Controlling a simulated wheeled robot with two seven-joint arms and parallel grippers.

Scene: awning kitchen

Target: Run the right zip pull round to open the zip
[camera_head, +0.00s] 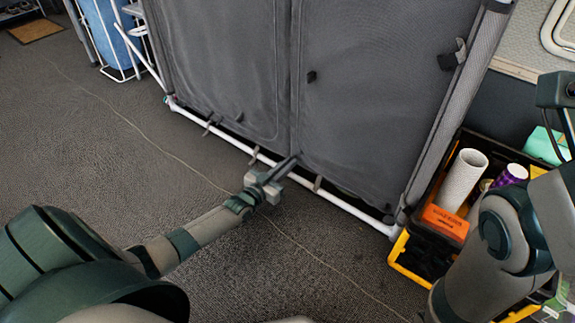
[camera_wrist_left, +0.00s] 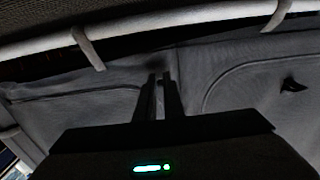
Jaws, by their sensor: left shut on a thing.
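A grey fabric kitchen unit (camera_head: 225,60) stands on white poles, with a vertical zip seam (camera_head: 294,80) down the middle of its front. My left gripper (camera_head: 293,161) is at the bottom of this seam, just above the white pole. In the left wrist view its two fingers (camera_wrist_left: 160,80) are close together against the fabric where the seam meets the lower edge. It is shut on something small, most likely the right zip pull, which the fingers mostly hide. The seam looks closed above the gripper. My right arm is at the right edge; its gripper is not in view.
A black and yellow crate (camera_head: 404,266) holds a paper roll (camera_head: 461,180), an orange box (camera_head: 445,222) and a purple cup (camera_head: 512,173). The carpet (camera_head: 100,140) at left is clear, with a thin cord across it.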

